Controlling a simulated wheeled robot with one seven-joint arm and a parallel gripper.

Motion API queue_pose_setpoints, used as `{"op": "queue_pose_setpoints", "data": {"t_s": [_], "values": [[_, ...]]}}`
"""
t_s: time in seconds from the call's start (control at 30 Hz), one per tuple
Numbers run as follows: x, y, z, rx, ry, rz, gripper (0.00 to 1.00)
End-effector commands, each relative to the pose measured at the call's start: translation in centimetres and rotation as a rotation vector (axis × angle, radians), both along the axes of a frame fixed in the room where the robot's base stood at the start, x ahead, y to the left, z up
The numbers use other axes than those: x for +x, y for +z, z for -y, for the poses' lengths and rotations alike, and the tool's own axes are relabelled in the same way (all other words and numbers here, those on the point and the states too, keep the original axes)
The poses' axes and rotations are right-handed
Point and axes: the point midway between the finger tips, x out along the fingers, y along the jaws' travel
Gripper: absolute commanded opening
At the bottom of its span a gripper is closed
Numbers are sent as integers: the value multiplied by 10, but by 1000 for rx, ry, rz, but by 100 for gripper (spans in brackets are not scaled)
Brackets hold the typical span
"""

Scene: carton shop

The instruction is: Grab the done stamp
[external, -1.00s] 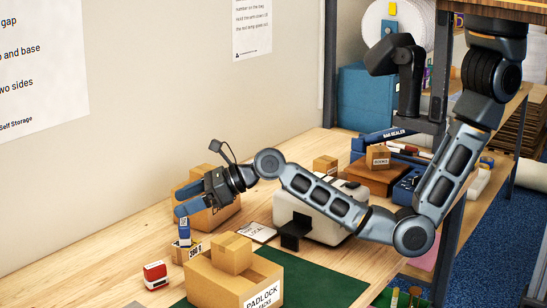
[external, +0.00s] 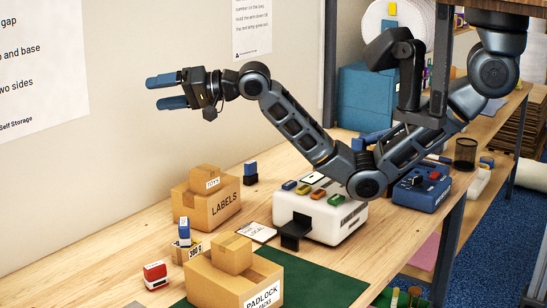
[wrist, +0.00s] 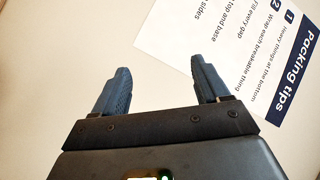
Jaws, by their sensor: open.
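My gripper (external: 160,93) is open and empty, held high in front of the wall, well above the table. In the wrist view my gripper (wrist: 160,75) has its two blue fingers apart with only wall and a poster between and beyond them. Several stamp-like things stand on the table: a red and white stamp (external: 155,274) at the front left, a blue and white stamp (external: 184,231) on a small carton, and a dark blue stamp (external: 250,173) behind the LABELS carton. I cannot read which one says done.
The LABELS carton (external: 213,212) carries a smaller carton. The PADLOCK carton (external: 215,285) sits on a green mat (external: 320,278). A white machine (external: 325,222) with coloured buttons stands right of middle. The wood at left (external: 110,240) is clear.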

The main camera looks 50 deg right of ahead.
Motion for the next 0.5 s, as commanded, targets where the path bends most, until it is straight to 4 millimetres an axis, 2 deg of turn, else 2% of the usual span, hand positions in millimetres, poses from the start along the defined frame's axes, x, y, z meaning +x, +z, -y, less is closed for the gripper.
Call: {"op": "queue_pose_setpoints", "data": {"t_s": [0.03, 0.1, 0.23, 0.37, 0.5], "values": [[7, 10, 11, -123, -3, 95, 74], [12, 17, 20, -319, 3, 231, 74], [23, 21, 41, -702, 13, 464, 74], [34, 13, 67, -1109, 35, 666, 74], [46, -9, 103, -1564, 89, 843, 74]]}}
